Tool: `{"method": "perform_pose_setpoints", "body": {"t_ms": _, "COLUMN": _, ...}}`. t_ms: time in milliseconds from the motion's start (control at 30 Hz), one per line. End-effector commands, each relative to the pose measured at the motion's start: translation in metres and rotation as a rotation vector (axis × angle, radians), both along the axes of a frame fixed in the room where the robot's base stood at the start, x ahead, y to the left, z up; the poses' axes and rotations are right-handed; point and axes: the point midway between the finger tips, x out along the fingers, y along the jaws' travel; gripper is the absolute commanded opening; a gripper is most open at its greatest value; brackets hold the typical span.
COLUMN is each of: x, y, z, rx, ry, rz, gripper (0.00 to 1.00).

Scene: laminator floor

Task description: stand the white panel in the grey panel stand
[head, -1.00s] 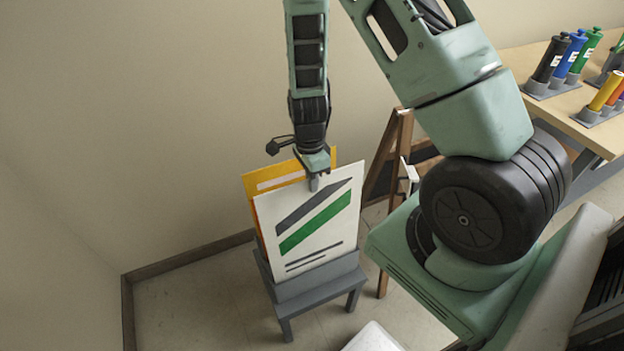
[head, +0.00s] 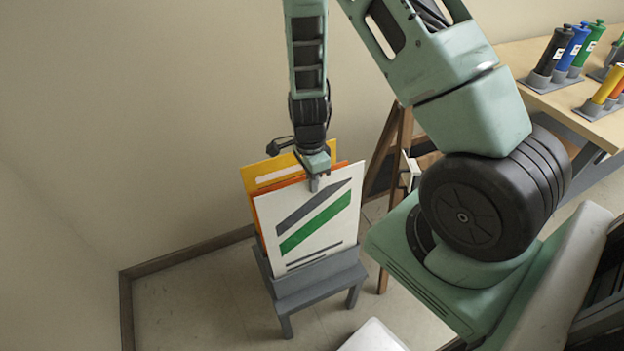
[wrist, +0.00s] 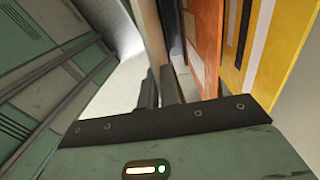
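The white panel (head: 322,238), with a dark grey and a green slanting stripe, is upright and slightly tilted in the head view. My gripper (head: 314,184) is shut on its top edge. In the wrist view the fingers (wrist: 160,92) are around the panel, which shows nearly edge-on (wrist: 152,35). The grey panel stand (head: 312,291) is directly under the panel. The panel's bottom edge meets the stand's top, and I cannot tell how deep it sits in a slot.
An orange panel (wrist: 205,45) and a yellow panel (wrist: 272,55) stand close behind the white one. A wooden easel (head: 388,160) is just right of the stand. A table (head: 545,95) with several coloured bottles is at the right. The wall is close behind; floor at left is clear.

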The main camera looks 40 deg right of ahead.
Motion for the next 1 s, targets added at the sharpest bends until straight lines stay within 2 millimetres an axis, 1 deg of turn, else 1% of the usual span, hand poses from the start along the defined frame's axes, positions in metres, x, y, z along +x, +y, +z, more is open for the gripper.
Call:
{"method": "perform_pose_setpoints", "body": {"t_ms": 33, "x": 0.000, "y": 0.000, "z": -0.006, "rx": 0.000, "ry": 0.000, "rz": 0.000, "gripper": 0.00}}
{"method": "perform_pose_setpoints", "body": {"t_ms": 1000, "x": -0.007, "y": 0.002, "z": -0.070, "rx": 0.001, "ry": 0.000, "rz": -0.001, "gripper": 0.00}}
